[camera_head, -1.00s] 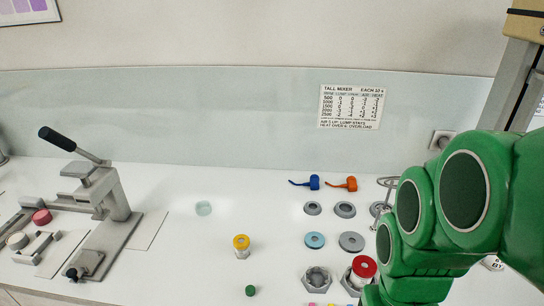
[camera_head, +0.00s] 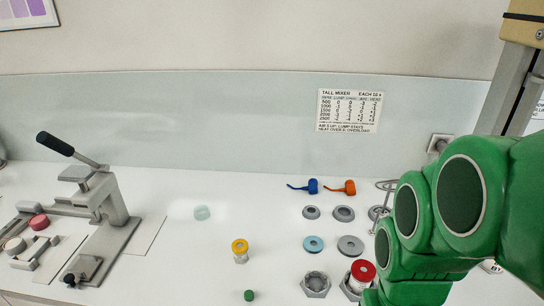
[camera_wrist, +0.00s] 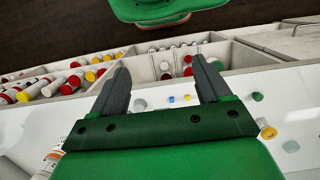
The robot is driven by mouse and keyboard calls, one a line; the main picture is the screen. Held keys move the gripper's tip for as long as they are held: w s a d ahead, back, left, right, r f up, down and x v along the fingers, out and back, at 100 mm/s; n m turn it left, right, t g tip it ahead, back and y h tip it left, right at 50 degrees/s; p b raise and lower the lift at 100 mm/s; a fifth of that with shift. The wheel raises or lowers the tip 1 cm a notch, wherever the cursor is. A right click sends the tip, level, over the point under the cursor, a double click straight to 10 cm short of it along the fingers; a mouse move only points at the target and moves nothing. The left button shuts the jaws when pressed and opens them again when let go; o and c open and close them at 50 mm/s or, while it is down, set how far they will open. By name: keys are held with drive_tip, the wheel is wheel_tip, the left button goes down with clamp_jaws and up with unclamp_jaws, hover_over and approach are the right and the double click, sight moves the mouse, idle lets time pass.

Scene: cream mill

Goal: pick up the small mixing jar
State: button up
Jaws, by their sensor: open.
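A small clear jar with a yellow ring-shaped cap (camera_head: 240,246) stands on the white counter in the head view. A jar with a red cap (camera_head: 362,271) sits in a grey hexagonal holder further right. I cannot tell for certain which is the small mixing jar; the yellow-capped one looks smaller. A yellow ring-topped jar also shows at the right edge of the wrist view (camera_wrist: 267,132). My gripper (camera_wrist: 160,66) is open in the wrist view, with nothing between its fingers. It is apart from these jars. The head view shows my green arm at right, but not the fingers.
A grey lever press (camera_head: 105,205) stands at left. Grey rings, a blue ring (camera_head: 313,244) and an empty hexagonal holder (camera_head: 315,284) lie near the red-capped jar. Blue and orange nozzles (camera_head: 312,186) lie behind. The wrist view shows bins of capped bottles (camera_wrist: 75,78). The middle counter is fairly clear.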

drive_tip(key=w+a+f+m+g+y, duration=0.1)
drive_tip(key=w+a+m+y, duration=0.1)
drive_tip(key=w+a, duration=0.3)
drive_tip(key=w+a+f+m+y, duration=0.1)
drive_tip(key=w+a+f+y, duration=0.2)
drive_tip(key=a, duration=0.4)
drive_tip(key=m+t+y, duration=0.2)
drive_tip(key=m+y, duration=0.6)
drive_tip(key=m, duration=0.6)
approach(234, 246)
drive_tip(key=shift+s+a+f, duration=0.25)
drive_tip(key=shift+s+f, duration=0.1)
drive_tip(key=shift+s, duration=0.1)
drive_tip(key=shift+w+f+m+t, duration=0.3)
drive_tip(key=shift+w+m, duration=0.1)
drive_tip(key=shift+w, duration=0.1)
drive_tip(key=shift+x, duration=3.85)
drive_tip(key=shift+r, duration=0.1)
drive_tip(key=c, duration=1)
